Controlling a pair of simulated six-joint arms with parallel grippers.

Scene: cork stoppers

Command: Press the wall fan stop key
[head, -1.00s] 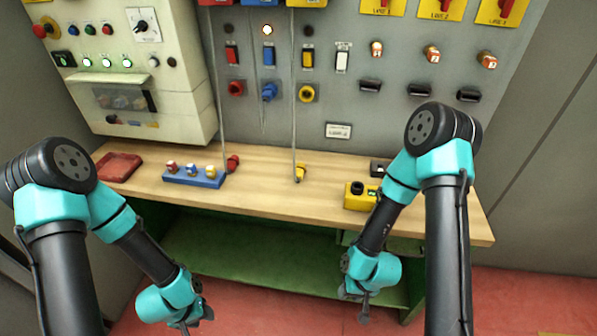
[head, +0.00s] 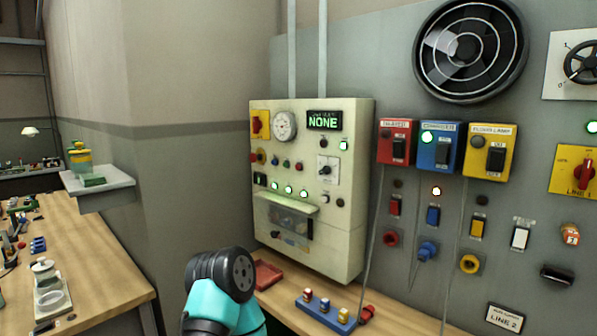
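The round black wall fan (head: 433,72) is mounted high on the grey wall at the upper right of the head view. Left of it and lower, a cream control box (head: 345,245) carries a gauge, a screen reading "NONE" (head: 324,121), a red button (head: 287,163), several small lit green keys (head: 289,189) and a dark rotary knob. No label legible here tells which key stops the fan. Part of my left arm rises at the bottom edge, in front of the bench below the box. Neither of my grippers is in view.
Red, blue (head: 427,153) and yellow switch boxes hang right of the control box, with cables running down. The wooden bench holds a red tray (head: 267,274) and a blue block (head: 325,312) with knobs. Another cluttered bench (head: 110,270) and a small shelf (head: 97,190) are at left.

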